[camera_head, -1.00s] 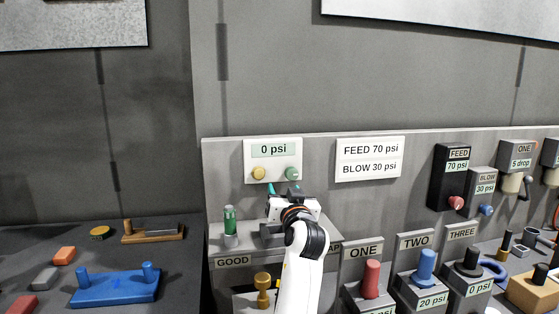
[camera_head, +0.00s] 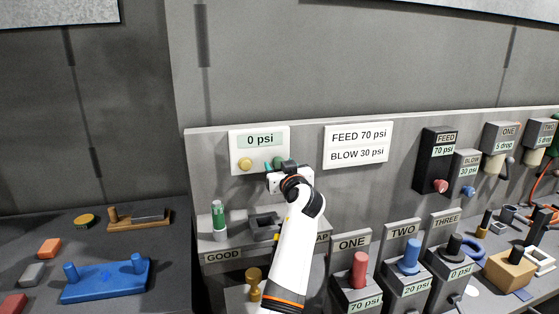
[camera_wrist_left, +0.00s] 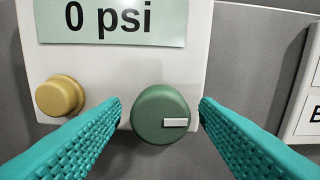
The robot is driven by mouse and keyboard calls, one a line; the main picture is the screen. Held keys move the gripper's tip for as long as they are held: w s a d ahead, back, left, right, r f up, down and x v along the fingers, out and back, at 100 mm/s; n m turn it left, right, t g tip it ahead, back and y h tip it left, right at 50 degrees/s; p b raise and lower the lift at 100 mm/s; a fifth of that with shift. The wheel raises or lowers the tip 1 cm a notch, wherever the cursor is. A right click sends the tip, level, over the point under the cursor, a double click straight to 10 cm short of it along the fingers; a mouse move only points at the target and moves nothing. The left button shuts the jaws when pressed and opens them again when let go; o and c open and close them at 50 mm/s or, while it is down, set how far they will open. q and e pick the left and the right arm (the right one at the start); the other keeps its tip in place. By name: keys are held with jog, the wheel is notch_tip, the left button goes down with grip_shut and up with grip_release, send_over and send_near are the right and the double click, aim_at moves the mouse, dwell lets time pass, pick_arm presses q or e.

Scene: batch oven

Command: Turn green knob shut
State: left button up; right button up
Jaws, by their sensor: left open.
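The green knob (camera_wrist_left: 160,115) sits on a white panel under a "0 psi" display (camera_wrist_left: 108,22), and its pale pointer mark lies horizontal, toward the right. My left gripper (camera_wrist_left: 160,108) is open, with one teal finger on each side of the knob; the wrist view does not settle whether they touch it. In the head view my left gripper (camera_head: 279,166) is at the panel and hides most of the knob. The yellow knob (camera_wrist_left: 60,96) is left of the green one and also shows in the head view (camera_head: 245,164). My right gripper is not in view.
A sign reading FEED 70 psi, BLOW 30 psi (camera_head: 357,147) hangs right of the panel. Below stand a green-and-white cylinder (camera_head: 219,220) and stations ONE, TWO and THREE with a red (camera_head: 360,270), a blue (camera_head: 409,257) and a black handle (camera_head: 454,248).

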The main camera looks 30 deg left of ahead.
pick_arm(q)
jog(key=shift+w+a, duration=0.35)
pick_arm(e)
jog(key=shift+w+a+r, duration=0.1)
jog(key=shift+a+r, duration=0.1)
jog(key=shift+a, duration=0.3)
pick_arm(q)
jog(key=c, duration=1)
jog(key=shift+o, duration=0.2)
jog(key=shift+f+b, duration=0.1)
jog(key=shift+b, duration=0.2)
jog(key=n+b, duration=0.8)
jog(key=b, duration=0.6)
jog(key=shift+f+b, duration=0.2)
jog(key=shift+b, duration=0.15)
jog(key=shift+n+b, duration=0.75)
jog(key=shift+n, duration=0.35)
jog(key=n+b, duration=0.1)
jog(key=n, duration=0.1)
jog(key=shift+r+n, duration=0.1)
jog(key=shift+n, duration=0.3)
jog(key=shift+r+n+b, duration=0.1)
jog(key=shift+n+b, duration=0.65)
jog(key=shift+n, duration=1.45)
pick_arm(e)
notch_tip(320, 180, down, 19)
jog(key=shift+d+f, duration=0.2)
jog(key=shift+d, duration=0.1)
